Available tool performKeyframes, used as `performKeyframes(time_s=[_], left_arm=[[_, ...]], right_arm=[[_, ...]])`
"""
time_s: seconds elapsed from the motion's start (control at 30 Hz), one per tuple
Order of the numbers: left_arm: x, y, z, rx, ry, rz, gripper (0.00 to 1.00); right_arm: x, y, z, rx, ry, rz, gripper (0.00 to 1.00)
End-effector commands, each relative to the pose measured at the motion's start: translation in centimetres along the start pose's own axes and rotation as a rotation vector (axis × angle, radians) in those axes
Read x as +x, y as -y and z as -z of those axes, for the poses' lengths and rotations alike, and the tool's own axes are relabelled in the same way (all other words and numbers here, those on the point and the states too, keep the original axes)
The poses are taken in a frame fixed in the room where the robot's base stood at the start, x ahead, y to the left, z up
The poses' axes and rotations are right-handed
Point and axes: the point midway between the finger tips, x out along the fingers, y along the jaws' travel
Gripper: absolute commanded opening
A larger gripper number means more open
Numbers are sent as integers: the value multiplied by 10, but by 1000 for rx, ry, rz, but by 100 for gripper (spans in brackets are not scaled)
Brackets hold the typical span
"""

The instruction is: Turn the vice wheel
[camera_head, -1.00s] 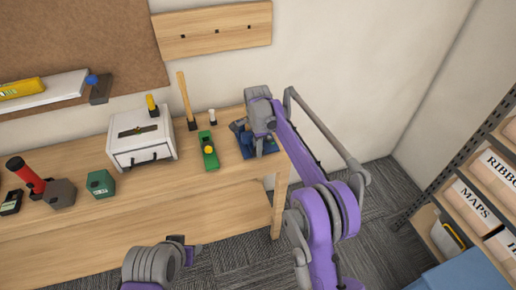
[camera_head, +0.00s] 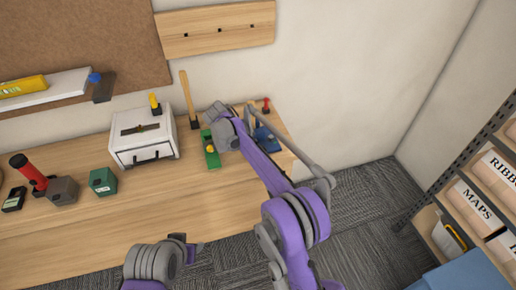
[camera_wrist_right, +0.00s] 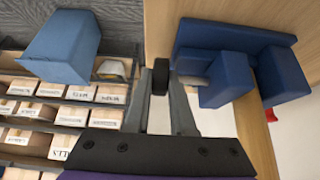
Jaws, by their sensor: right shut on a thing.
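The blue vice (camera_head: 264,138) stands at the right end of the wooden workbench, partly hidden behind my right arm. It also shows large in the right wrist view (camera_wrist_right: 228,78). Its black wheel (camera_wrist_right: 160,76) sticks out on a short shaft from the vice's left side in that view. My right gripper (camera_wrist_right: 161,82) is shut on the wheel, with a finger on either side of it. In the head view its fingertips are hidden by the wrist. My left gripper (camera_head: 190,246) is in front of the bench, away from the vice; its jaw opening does not show clearly.
A green block plane (camera_head: 211,151) lies close left of the vice, near my right wrist. A mallet (camera_head: 188,98), a white drawer box (camera_head: 144,140) and a green block (camera_head: 102,181) stand farther left. A small red-topped object (camera_head: 266,105) is behind the vice. Shelves (camera_head: 470,190) stand at right.

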Motion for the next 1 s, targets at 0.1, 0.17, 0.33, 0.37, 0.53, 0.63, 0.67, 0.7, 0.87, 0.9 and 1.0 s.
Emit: performKeyframes(time_s=[0.1,0.17,0.33,0.37,0.53,0.63,0.67,0.7,0.87,0.9,1.0], left_arm=[[0,0,0,0,0,0,50],[0,0,0,0,0,0,50],[0,0,0,0,0,0,50],[0,0,0,0,0,0,50],[0,0,0,0,0,0,50],[0,0,0,0,0,0,50],[0,0,0,0,0,0,50],[0,0,0,0,0,0,50],[0,0,0,0,0,0,50],[0,0,0,0,0,0,50],[0,0,0,0,0,0,50]], right_arm=[[0,0,-1,0,-25,1,0],[0,0,-1,0,-33,1,0],[0,0,-1,0,-39,1,0],[0,0,-1,0,-39,1,0],[0,0,-1,0,-38,0,0],[0,0,-1,0,-38,0,33],[0,0,-1,0,-38,0,39],[0,0,-1,0,-38,0,46],[0,0,-1,0,-38,0,52],[0,0,-1,0,-38,0,52],[0,0,-1,0,-38,0,52]])
